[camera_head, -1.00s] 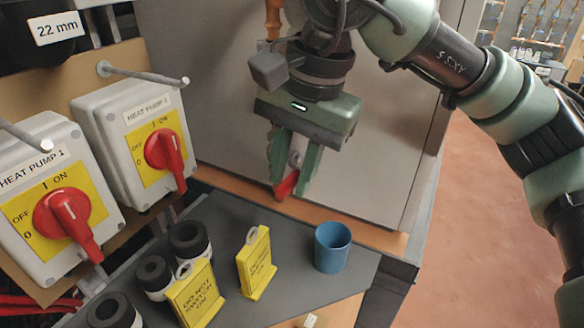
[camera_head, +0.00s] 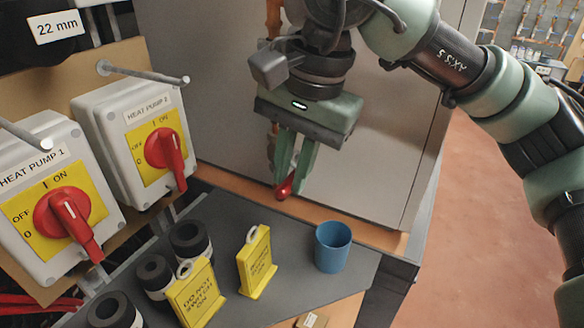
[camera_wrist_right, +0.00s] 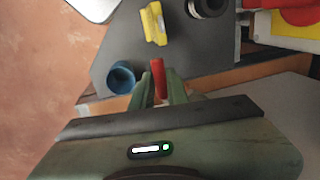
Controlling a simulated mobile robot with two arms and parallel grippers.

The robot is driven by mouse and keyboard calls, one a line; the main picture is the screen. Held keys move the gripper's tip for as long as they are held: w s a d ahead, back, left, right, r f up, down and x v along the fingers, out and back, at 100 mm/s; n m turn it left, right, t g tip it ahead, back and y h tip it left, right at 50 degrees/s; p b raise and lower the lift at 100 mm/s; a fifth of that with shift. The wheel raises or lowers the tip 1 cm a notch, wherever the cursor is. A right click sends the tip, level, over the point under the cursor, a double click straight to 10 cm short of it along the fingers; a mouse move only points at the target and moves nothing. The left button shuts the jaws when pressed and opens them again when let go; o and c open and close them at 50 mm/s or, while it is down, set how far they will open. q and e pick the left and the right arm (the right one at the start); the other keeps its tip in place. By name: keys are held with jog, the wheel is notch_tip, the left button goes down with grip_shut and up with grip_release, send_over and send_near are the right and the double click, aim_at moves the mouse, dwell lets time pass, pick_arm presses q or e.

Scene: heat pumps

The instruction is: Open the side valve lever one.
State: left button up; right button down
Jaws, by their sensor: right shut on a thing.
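The red valve lever (camera_head: 284,190) is at the lower end of the copper pipe (camera_head: 274,20) against the grey cabinet side. My right gripper (camera_head: 290,182) comes down from above, with its green fingers shut on the lever; the red end sticks out past the fingertips. In the right wrist view the red lever (camera_wrist_right: 158,76) shows between the two fingers (camera_wrist_right: 160,92) and points away from the gripper. The valve body is hidden behind the fingers. My left gripper is not in view.
A blue cup (camera_head: 332,246) and yellow warning signs (camera_head: 257,262) stand on the grey shelf (camera_head: 300,272) below. Two switch boxes, Heat Pump 1 (camera_head: 45,160) and Heat Pump 2 (camera_head: 105,128), are at left. Open floor (camera_head: 470,230) is at right.

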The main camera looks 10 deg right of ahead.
dwell(0.7)
jog(key=shift+s+f+t+b, duration=0.1)
jog(key=shift+f+t+b, duration=0.2)
jog(key=shift+b, duration=0.3)
jog(key=f+t+h+b, duration=0.1)
jog(key=b, duration=0.1)
jog(key=f+t+h+b, duration=0.1)
jog(key=b, duration=0.2)
jog(key=shift+s+a+t, duration=0.15)
jog(key=shift+a+t, duration=0.05)
jog(key=shift+t, duration=0.1)
jog(key=shift+d+f+n+t+h+b, duration=0.1)
jog(key=shift+f+n+t+h+b, duration=0.1)
jog(key=shift+f+t+h+b, duration=0.45)
jog(key=shift+f+n+t+h+b, duration=0.2)
jog(key=shift+t+h+b, duration=0.25)
jog(key=shift+b, duration=0.5)
jog(key=c, duration=1.4)
grip_release()
jog(key=shift+r, duration=0.1)
